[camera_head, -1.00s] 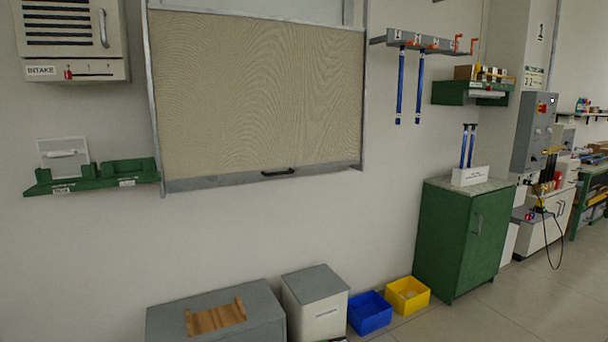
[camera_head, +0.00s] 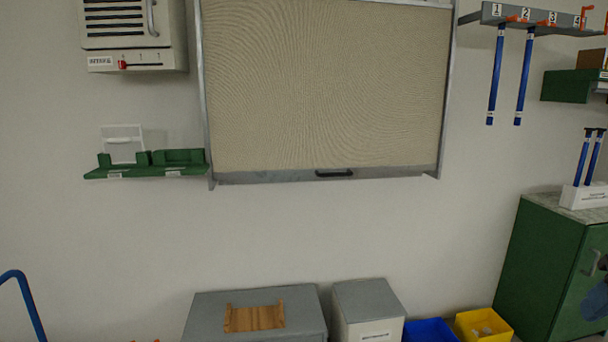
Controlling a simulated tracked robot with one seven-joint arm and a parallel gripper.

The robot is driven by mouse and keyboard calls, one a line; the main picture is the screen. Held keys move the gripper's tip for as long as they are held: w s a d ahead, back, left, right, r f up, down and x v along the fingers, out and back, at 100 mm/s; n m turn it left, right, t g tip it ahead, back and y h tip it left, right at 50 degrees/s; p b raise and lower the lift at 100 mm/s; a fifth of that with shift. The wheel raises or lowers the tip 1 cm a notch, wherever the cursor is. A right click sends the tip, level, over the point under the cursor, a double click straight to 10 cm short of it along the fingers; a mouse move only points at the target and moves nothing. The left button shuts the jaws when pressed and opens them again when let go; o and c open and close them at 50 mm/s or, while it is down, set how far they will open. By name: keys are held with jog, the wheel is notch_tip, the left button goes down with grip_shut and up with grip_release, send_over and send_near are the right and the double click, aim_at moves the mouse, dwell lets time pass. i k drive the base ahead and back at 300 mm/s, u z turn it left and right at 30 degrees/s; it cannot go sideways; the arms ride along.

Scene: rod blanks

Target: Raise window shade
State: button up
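The window shade (camera_head: 325,85) is a beige woven panel in a grey frame on the wall, at the upper middle of the head view. It hangs down to a grey bottom bar (camera_head: 270,177). The top of the shade is cut off by the picture's edge. My gripper is not in view, and nothing is seen touching the handle.
Left of the shade are a vent unit (camera_head: 134,35) and a green wall shelf (camera_head: 145,171). A grey rail (camera_head: 540,20) with blue rods hangs at right. Below stand a grey chest (camera_head: 205,315), a grey-topped box (camera_head: 368,312), a yellow bin (camera_head: 484,326) and a green cabinet (camera_head: 545,270).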

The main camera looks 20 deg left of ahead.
aim_at(319, 89)
jog(key=u, duration=0.45)
jog(key=i, duration=1.15)
jog(key=u, duration=0.5)
jog(key=k, duration=0.85)
jog(key=u, duration=0.15)
jog(key=i, duration=0.9)
jog(key=z, duration=0.05)
